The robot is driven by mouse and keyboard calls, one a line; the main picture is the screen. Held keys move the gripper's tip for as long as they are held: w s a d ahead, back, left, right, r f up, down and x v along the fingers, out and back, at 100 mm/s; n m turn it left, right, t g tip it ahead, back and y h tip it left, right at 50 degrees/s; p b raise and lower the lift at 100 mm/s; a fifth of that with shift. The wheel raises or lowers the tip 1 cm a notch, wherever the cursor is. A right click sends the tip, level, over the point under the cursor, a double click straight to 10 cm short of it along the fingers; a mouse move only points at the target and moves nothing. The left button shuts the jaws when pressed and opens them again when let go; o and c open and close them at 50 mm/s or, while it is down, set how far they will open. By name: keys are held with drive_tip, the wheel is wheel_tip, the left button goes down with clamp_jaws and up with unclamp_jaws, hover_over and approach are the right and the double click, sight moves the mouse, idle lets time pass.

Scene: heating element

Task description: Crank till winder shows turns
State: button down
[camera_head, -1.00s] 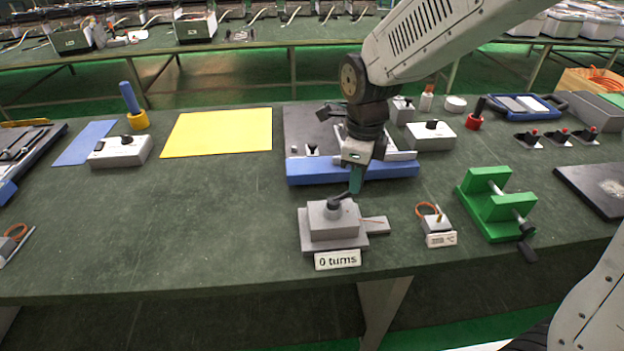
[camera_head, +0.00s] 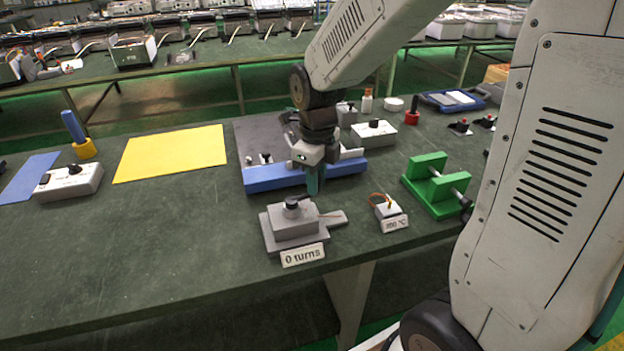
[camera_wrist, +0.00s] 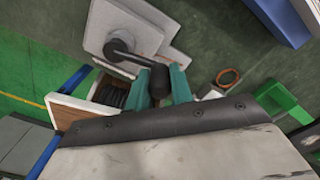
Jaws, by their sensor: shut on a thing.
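The winder (camera_head: 290,232) is a grey stepped block on the green bench, with a small dark crank on top. Its front label (camera_head: 303,255) reads "0 turns". In the wrist view the dark crank arm (camera_wrist: 131,55) runs from a round hub to a black knob (camera_wrist: 159,84). My gripper (camera_head: 314,188) comes down just behind and right of the winder's hub. In the wrist view the gripper's teal fingers (camera_wrist: 160,86) are shut on the knob, one on each side. In the head view the fingers partly hide the knob.
A small grey sensor block with an orange cord (camera_head: 388,211) stands right of the winder. A green clamp (camera_head: 437,185) is farther right, and a blue-edged plate (camera_head: 262,178) lies behind. A yellow sheet (camera_head: 172,153) is at the back left. The bench front left is clear.

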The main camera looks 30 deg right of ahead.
drive_tip(key=c, duration=1.2)
unclamp_jaws()
drive_tip(key=shift+w, duration=0.1)
drive_tip(key=shift+c, duration=0.2)
drive_tip(key=shift+r, duration=0.1)
wheel_tip(320, 180, up, 8)
drive_tip(key=shift+f, duration=0.2)
